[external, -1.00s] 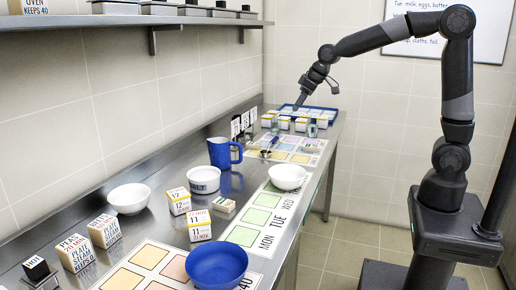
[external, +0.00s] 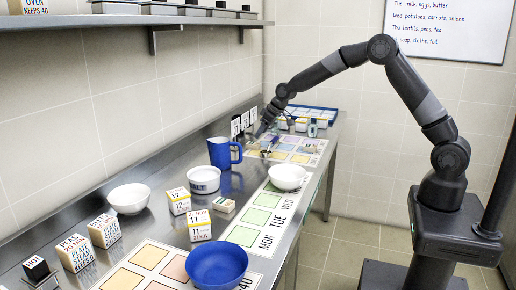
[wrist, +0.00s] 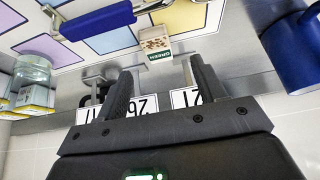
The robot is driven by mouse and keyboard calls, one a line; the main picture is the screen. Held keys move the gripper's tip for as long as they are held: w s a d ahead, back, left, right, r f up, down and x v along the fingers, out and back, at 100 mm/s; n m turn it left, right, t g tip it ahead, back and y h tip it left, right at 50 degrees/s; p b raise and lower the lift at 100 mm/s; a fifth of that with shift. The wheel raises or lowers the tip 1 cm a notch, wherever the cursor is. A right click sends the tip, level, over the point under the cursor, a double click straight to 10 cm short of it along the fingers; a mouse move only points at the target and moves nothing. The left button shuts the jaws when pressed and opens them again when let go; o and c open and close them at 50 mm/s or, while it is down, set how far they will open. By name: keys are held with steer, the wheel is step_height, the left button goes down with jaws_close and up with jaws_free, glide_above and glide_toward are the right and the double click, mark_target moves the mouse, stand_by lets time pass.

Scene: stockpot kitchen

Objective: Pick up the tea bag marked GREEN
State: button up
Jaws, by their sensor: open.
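The tea bag marked GREEN (wrist: 155,46) shows in the wrist view as a small pale piece with brown specks and a green-lettered label, upside down in the picture. It is just beyond my fingertips, roughly in line with the gap between them. My gripper (wrist: 162,68) is open, with nothing seen between its fingers. In the external view my gripper (external: 259,134) is low over the far part of the counter, near the wall. I cannot make out the tea bag there.
Upright number cards (external: 240,123) stand by the wall, partly behind my fingers in the wrist view (wrist: 186,97). A blue-handled metal tool (wrist: 95,20) lies near the tea bag on a colored-square mat (external: 302,150). A blue jug (external: 220,154), glass jar (wrist: 32,70) and blue tray (external: 318,110) are nearby.

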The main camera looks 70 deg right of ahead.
mark_target(253, 143)
steer(key=shift+d+x, duration=0.2)
steer(key=shift+x, duration=3.35)
steer(key=shift+w+r, duration=0.1)
steer(key=shift+w, duration=0.05)
steer(key=shift+c, duration=0.4)
steer(key=c, duration=1)
steer(key=shift+o, duration=0.2)
steer(key=shift+r, duration=0.1)
